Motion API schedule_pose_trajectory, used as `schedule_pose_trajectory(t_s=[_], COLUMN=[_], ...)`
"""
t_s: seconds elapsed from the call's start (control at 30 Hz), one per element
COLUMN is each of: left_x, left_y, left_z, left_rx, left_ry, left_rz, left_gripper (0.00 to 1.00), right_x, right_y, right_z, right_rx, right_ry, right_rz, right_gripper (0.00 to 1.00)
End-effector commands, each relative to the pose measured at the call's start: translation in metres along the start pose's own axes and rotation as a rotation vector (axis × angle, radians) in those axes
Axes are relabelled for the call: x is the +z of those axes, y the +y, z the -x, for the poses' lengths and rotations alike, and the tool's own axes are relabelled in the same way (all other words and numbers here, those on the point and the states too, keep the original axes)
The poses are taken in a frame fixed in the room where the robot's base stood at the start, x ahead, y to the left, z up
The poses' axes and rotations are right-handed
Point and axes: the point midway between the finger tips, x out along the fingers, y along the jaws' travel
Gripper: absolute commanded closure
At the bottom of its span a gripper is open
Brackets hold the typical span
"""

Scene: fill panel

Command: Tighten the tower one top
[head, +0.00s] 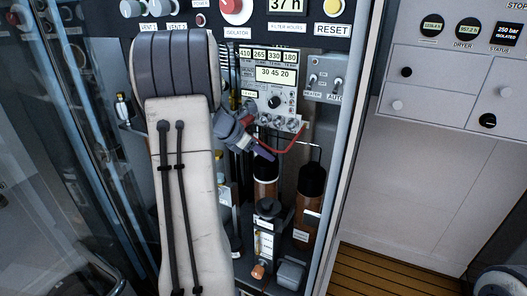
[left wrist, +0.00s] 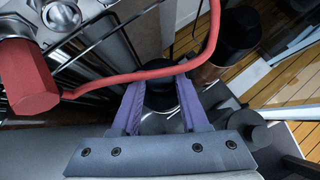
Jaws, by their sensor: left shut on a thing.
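Tower one's black top (head: 265,171) sits on a brown and white cylinder (head: 263,192) inside the cabinet, below the gauge panel. My left gripper (head: 266,154) is angled down over it from the upper left. In the left wrist view, the purple fingers (left wrist: 158,92) are on either side of the dark round top (left wrist: 160,101), shut on it. The top's seat is partly hidden, so I cannot tell how tight it is. My right gripper is not in view.
A second tower (head: 312,182) with a black top stands to the right. A red hose (head: 290,146) runs close above the gripper and crosses the left wrist view. A pump-like unit (head: 264,240) stands below. The cabinet's right frame (head: 345,150) bounds the space.

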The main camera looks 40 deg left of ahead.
Motion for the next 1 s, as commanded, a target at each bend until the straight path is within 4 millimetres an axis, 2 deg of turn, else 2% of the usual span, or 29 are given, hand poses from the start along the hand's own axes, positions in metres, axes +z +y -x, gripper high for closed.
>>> schedule_pose_trajectory(t_s=[0.3, 0.83, 0.87, 0.9, 0.93, 1.0], left_x=[0.0006, 0.0003, 0.0003, 0.0003, 0.0002, 0.0002], left_y=[0.0027, 0.0026, 0.0026, 0.0026, 0.0026, 0.0024], left_z=[0.0003, 0.0004, 0.0004, 0.0004, 0.0004, 0.0004], left_rx=[-0.080, -0.096, -0.096, -0.095, -0.096, -0.096], left_ry=[-0.001, 0.000, 0.000, 0.000, 0.000, 0.000], left_rz=[-0.084, -0.100, -0.100, -0.100, -0.100, -0.099], left_gripper=[1.00, 1.00, 0.52, 0.37, 0.26, 0.25], right_x=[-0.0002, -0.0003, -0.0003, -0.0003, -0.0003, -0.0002], right_y=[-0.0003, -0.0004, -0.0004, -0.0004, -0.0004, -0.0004], right_z=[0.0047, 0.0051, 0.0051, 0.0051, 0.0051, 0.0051], right_rx=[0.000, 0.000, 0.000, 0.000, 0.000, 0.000], right_ry=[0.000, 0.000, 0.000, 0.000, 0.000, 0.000], right_rz=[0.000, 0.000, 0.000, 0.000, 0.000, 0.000], right_gripper=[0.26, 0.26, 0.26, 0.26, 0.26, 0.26])
